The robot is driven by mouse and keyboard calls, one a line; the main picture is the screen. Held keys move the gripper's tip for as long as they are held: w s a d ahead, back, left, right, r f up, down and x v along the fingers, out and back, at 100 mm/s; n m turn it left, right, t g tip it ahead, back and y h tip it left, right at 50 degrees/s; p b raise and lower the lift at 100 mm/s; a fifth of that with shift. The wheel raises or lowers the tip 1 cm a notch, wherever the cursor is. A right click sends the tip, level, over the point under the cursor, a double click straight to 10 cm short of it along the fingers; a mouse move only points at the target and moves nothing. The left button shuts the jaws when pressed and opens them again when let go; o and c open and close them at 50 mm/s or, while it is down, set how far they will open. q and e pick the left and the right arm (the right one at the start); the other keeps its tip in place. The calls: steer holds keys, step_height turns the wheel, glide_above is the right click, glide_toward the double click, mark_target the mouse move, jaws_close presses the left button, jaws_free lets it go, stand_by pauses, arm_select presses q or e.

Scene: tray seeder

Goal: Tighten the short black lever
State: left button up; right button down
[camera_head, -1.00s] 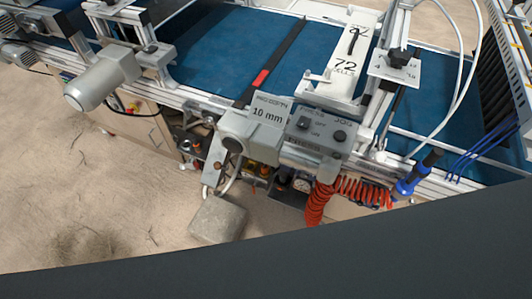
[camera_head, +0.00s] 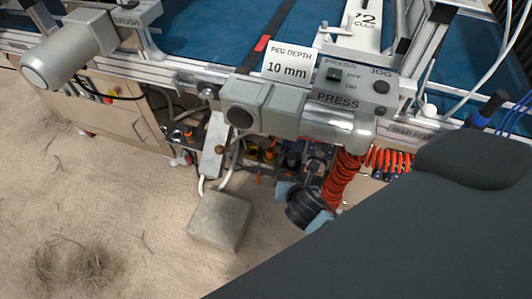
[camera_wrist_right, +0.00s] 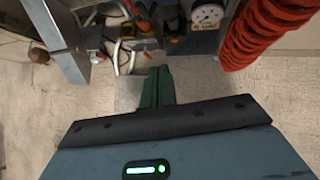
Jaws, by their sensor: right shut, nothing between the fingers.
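My right gripper (camera_head: 313,168) is below the front of the machine in the head view, beside the red coiled hose. In the right wrist view its dark fingers (camera_wrist_right: 158,88) are together with nothing between them, above the floor and block. I cannot clearly make out which part is the short black lever. A small dark handle (camera_head: 403,46) stands on the machine near the top right, well above and apart from the gripper. My left gripper is not in view.
The grey press housing (camera_head: 335,130) and control box (camera_head: 350,85) overhang the gripper. The red coiled hose (camera_head: 342,180) hangs close on its right and shows in the wrist view. A pale block (camera_head: 220,220) stands on the floor. Open floor is at left.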

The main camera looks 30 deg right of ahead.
steer(key=shift+w+n, duration=1)
steer(key=shift+w, duration=0.25)
steer(key=b, duration=0.4)
glide_toward(282, 155)
step_height(282, 155, down, 4)
steer(key=shift+h, duration=0.3)
steer(key=w, duration=0.1)
steer(key=w+d, duration=0.1)
steer(key=w, duration=0.1)
steer(key=shift+w+d+b, duration=0.3)
steer(key=shift+d+b, duration=0.1)
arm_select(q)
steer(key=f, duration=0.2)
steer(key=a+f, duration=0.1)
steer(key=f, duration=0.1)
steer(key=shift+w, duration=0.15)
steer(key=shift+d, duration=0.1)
